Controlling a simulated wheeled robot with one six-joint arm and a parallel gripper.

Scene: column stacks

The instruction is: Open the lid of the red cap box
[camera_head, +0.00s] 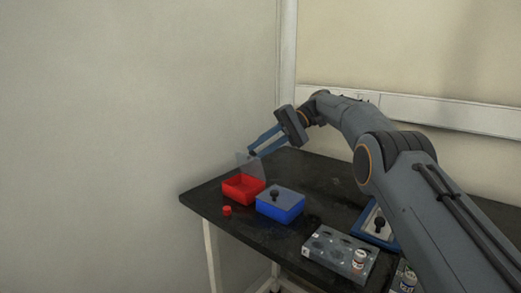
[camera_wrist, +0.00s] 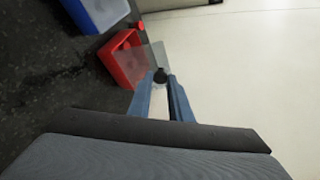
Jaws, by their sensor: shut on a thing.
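The red box (camera_head: 240,197) stands uncovered on the black table, with its open inside showing. In the wrist view the red box (camera_wrist: 112,52) lies just left of the fingertips. My gripper (camera_head: 253,152) is shut on the dark knob (camera_wrist: 160,75) of a clear lid. The lid (camera_head: 246,163) is tilted, at the back of the red box and above it; the wrist view also shows the lid (camera_wrist: 157,56). Whether its lower edge touches the box I cannot tell. A small red cap (camera_head: 227,210) lies on the table in front of the box.
A blue box (camera_head: 280,213) with a knobbed lid stands close to the right of the red box. A grey rack (camera_head: 325,246) with holes and a white vial (camera_head: 359,260) is at the front right. Another blue-edged box (camera_head: 374,238) is partly behind my arm. The table's left end is clear.

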